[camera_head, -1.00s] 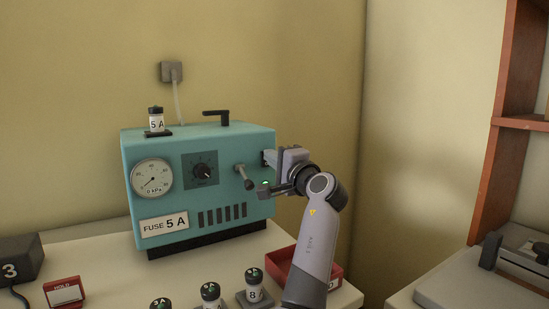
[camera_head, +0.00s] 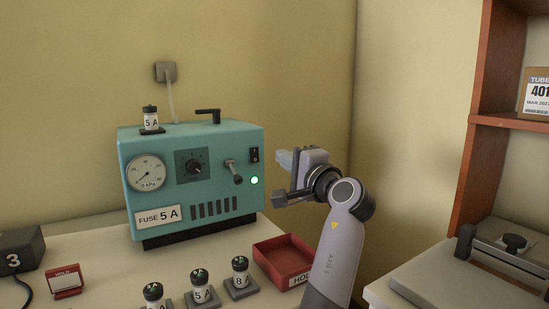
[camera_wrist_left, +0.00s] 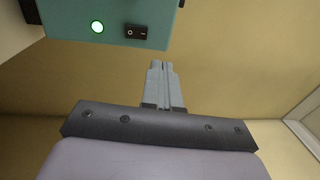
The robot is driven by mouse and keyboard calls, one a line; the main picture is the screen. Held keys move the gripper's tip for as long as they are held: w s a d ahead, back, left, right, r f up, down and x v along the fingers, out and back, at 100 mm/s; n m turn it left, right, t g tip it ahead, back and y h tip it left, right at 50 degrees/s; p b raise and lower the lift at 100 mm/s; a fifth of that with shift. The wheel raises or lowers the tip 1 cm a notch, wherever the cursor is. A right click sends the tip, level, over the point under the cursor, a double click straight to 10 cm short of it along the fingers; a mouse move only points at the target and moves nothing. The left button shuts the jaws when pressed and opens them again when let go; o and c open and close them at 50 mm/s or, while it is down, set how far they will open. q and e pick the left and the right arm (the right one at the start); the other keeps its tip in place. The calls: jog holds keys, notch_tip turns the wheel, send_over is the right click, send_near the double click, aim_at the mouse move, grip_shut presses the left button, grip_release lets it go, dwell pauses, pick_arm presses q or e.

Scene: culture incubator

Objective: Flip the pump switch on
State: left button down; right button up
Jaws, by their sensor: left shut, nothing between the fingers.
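The teal pump box (camera_head: 222,145) stands on the bench with a gauge, a dial and a lever on its front. Its small black rocker switch (camera_head: 254,155) is at the front's upper right, above a lit green lamp (camera_head: 254,180). The switch (camera_wrist_left: 136,32), marked O and I, also shows in the left wrist view beside the glowing lamp (camera_wrist_left: 97,27); I cannot tell which side is pressed. My left gripper (camera_head: 281,159) is shut and empty, just right of the box and apart from the switch. Its closed fingers also show in the wrist view (camera_wrist_left: 160,66). My right gripper is not in view.
Several labelled fuses (camera_head: 200,287) stand in front of the pump, with a red tray (camera_head: 284,258) to their right. A fuse marked 5 A (camera_head: 150,119) sits on the box. Another bench (camera_head: 470,285) and a wooden shelf (camera_head: 481,130) are at right.

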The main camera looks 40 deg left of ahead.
pick_arm(q)
jog(key=shift+s+d+r, duration=0.1)
jog(key=shift+s+d, duration=0.1)
jog(key=shift+d, duration=0.35)
jog(key=shift+s+d+r, duration=0.1)
jog(key=shift+s+d, duration=0.05)
jog(key=shift+d, duration=0.4)
